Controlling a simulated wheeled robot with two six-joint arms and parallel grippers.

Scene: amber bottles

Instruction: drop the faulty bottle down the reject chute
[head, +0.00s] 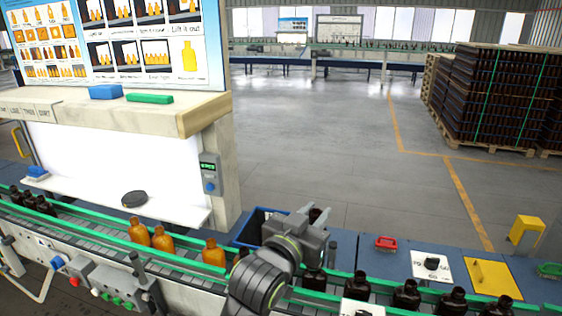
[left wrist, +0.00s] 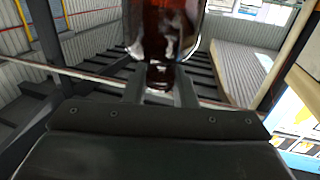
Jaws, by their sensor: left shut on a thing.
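My left gripper (head: 312,226) is above the near conveyor, to the right of the lit panel. It is shut on an amber bottle, of which a small dark reddish part (head: 317,213) shows in the head view. In the left wrist view the brown glass bottle (left wrist: 165,28) has its narrow neck between the two fingers (left wrist: 160,88). I cannot make out a fault on it. A blue-rimmed dark opening (head: 246,232), which may be the reject chute, is just left of and partly behind the gripper. My right gripper is not in view.
Several amber bottles (head: 213,253) stand on the green-railed conveyor left of my arm, and dark bottles (head: 406,296) stand right of it. A red item (head: 386,243), a white card (head: 432,266) and a yellow plate (head: 490,275) lie on the blue surface.

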